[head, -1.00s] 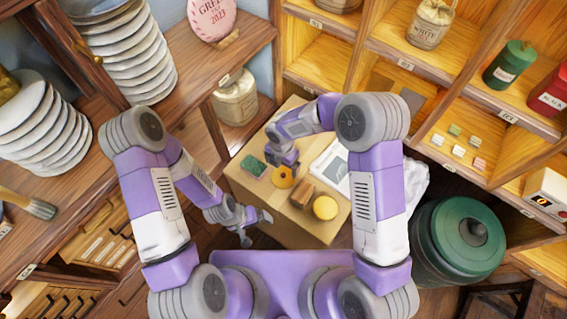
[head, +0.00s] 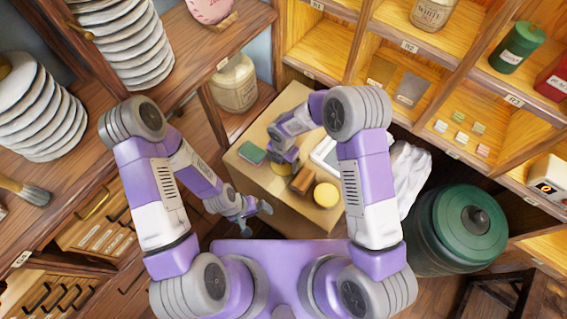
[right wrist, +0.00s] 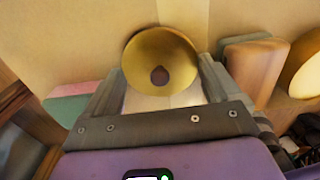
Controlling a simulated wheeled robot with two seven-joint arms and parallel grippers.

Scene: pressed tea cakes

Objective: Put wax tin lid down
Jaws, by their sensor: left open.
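A round golden piece with a small dark spot at its centre, which looks like the wax tin lid (right wrist: 160,50), lies between the finger ends of my right gripper (right wrist: 161,80) in the right wrist view. The fingers flank its rim closely; whether they press on it I cannot tell. In the head view my right gripper (head: 287,158) is low over the small table and partly covers the golden piece (head: 282,169). My left gripper (head: 250,211) is open and empty, short of the table's left front edge.
The table (head: 290,217) also bears a brown block (head: 303,181), a green and pink block (head: 252,153) and a white sheet (head: 326,152). A green lidded bin (head: 460,228) and white cloth (head: 408,175) stand at right.

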